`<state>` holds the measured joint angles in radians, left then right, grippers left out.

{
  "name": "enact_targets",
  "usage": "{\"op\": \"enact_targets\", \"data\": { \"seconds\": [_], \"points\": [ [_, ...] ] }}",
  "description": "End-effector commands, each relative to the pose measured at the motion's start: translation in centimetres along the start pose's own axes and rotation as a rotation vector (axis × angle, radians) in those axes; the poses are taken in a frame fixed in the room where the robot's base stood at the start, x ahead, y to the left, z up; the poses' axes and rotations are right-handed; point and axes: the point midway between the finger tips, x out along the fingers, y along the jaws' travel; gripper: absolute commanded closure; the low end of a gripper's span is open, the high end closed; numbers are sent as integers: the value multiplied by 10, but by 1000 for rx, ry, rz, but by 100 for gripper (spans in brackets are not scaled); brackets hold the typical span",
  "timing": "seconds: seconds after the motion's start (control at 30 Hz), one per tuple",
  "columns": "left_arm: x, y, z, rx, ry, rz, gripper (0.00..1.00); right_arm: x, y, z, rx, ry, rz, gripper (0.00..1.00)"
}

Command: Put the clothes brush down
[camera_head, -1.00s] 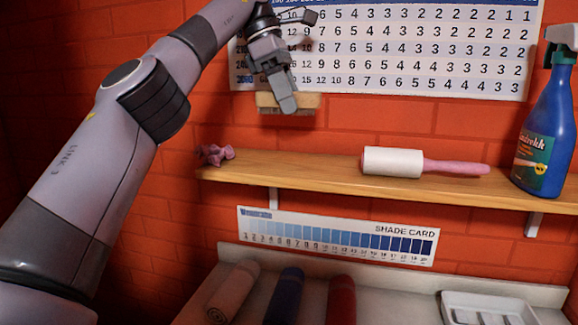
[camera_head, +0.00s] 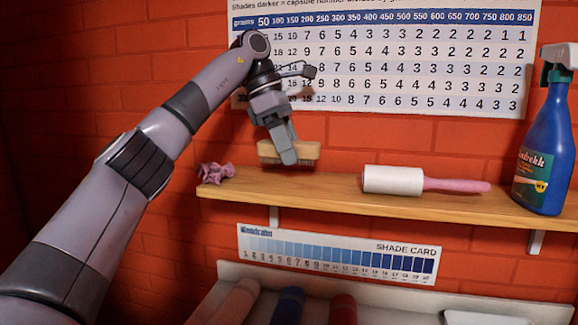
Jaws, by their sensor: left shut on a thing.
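The clothes brush (camera_head: 306,151) has a pale wooden back and short dark bristles facing down. My left gripper (camera_head: 287,155) is shut on it and holds it level over the left part of the wooden shelf (camera_head: 330,189). The bristles are close to the shelf top; I cannot tell whether they touch it. The gripper's near finger hides the middle of the brush. My right gripper is not in view.
A crumpled pink item (camera_head: 215,172) lies at the shelf's left end. A lint roller (camera_head: 393,180) with a pink handle lies to the brush's right. A blue spray bottle (camera_head: 545,145) stands at the right. Rolled cloths (camera_head: 289,305) lie below.

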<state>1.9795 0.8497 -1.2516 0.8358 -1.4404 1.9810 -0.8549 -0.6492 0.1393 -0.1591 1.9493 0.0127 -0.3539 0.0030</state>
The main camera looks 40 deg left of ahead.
Motion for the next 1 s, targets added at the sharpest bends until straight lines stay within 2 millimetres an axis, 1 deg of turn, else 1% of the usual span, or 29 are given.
{"op": "enact_targets", "data": {
  "seconds": [0.33, 0.67, 0.87, 0.9, 0.93, 0.97, 1.0],
  "points": [
    [32, 0, -13, 0, 1, -3, 72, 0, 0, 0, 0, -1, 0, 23],
    [36, -1, -14, 0, -1, -2, 72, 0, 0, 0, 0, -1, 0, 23],
    [41, 0, -17, 0, 0, -2, 72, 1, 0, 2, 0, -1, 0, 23],
    [41, 0, -17, 0, 0, -2, 38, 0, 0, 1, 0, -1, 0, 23],
    [41, 0, -16, 0, 0, -2, 29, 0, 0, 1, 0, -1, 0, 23],
    [41, 0, -16, 0, 0, -2, 23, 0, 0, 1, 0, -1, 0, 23],
    [41, 0, -16, 0, 0, -2, 23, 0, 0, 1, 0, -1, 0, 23]
  ]
}}
